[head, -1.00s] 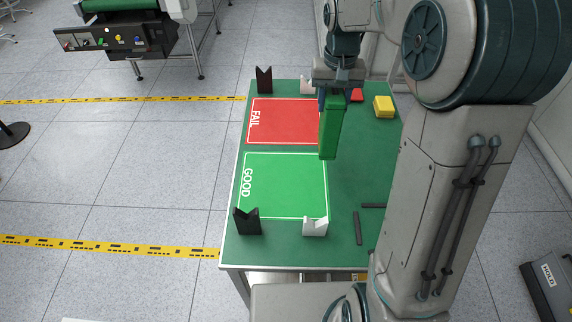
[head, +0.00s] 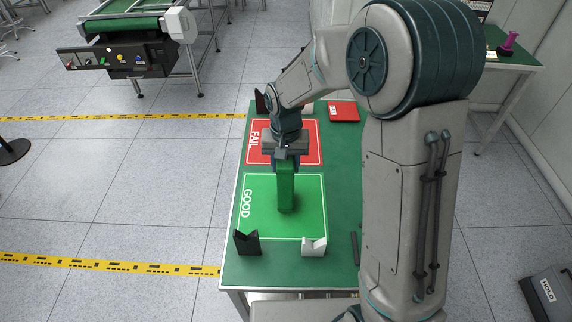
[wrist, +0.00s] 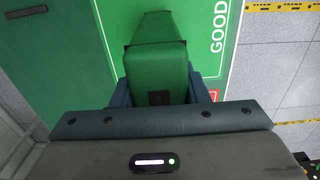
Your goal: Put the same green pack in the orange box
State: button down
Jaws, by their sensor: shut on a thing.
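The green pack (head: 286,191) is a tall green block. It hangs upright below my gripper (head: 286,163), over the green GOOD area (head: 309,196) of the table. I cannot tell whether its lower end touches the surface. In the wrist view the green pack (wrist: 155,62) sits between my two dark blue fingers, which are shut on it. No orange box can be made out in either current view.
The red FAIL area (head: 313,150) lies behind my gripper. A red box (head: 343,111) is at the table's back right. A black notched stand (head: 246,243) and a white one (head: 314,246) are at the front.

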jog(key=shift+f, duration=0.75)
jog(key=shift+f, duration=0.2)
jog(key=c, duration=0.8)
grip_release()
jog(key=shift+r, duration=0.1)
